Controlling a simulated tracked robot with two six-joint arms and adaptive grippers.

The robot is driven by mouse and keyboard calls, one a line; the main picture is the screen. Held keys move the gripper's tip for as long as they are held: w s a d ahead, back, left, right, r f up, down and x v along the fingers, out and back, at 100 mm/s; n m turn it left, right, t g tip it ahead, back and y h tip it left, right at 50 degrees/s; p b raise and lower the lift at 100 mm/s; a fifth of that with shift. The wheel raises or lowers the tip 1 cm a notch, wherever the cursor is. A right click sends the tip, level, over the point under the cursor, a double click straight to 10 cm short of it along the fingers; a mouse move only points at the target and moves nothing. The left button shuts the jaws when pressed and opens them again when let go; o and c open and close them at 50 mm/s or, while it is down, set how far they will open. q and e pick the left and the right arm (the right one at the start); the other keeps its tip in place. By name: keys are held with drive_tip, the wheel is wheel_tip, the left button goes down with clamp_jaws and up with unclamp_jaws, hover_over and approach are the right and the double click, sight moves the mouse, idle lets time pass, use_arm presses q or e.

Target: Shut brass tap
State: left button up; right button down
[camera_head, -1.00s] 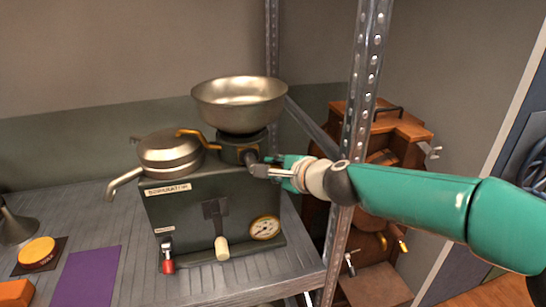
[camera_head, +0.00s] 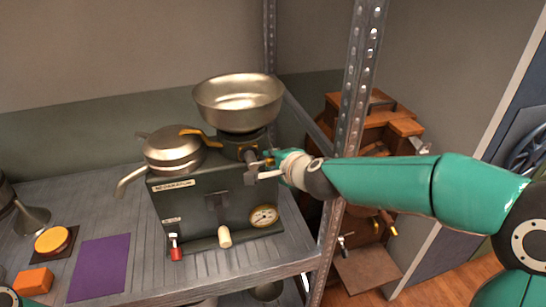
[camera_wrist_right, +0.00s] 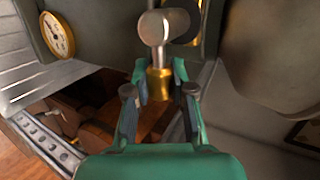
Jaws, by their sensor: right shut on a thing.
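The tap sits on the right side of the separator, below the bowl. Its brass end (camera_wrist_right: 160,84) lies between the fingers of my right gripper (camera_wrist_right: 158,95) in the right wrist view, below a rounded grey metal part (camera_wrist_right: 163,27). In the head view my right gripper (camera_head: 272,168) reaches the tap from the right and is shut on it; the fingers hide part of it. A small brass bit (camera_head: 268,161) shows beside the fingers. The grey separator body (camera_head: 190,215) carries a metal bowl (camera_head: 240,101).
A spouted metal lid (camera_head: 172,150) and brass lever (camera_head: 196,131) are left of the bowl. A gauge (camera_head: 264,216) is on the front. A perforated shelf post (camera_head: 352,110) stands close behind my right arm. A purple mat (camera_head: 99,268) lies at left.

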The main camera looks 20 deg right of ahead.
drive_tip(key=shift+s+a+f, duration=0.1)
drive_tip(key=shift+a+f, duration=0.05)
drive_tip(key=shift+f, duration=0.1)
drive_tip(key=c, duration=1)
unclamp_jaws()
drive_tip(key=shift+o, duration=0.2)
drive_tip(key=shift+r, duration=0.15)
drive_tip(key=shift+r, duration=0.1)
drive_tip(key=shift+s+r, duration=0.15)
drive_tip(key=shift+s, duration=0.1)
drive_tip(key=v, duration=1.1)
drive_tip(key=shift+s, duration=0.15)
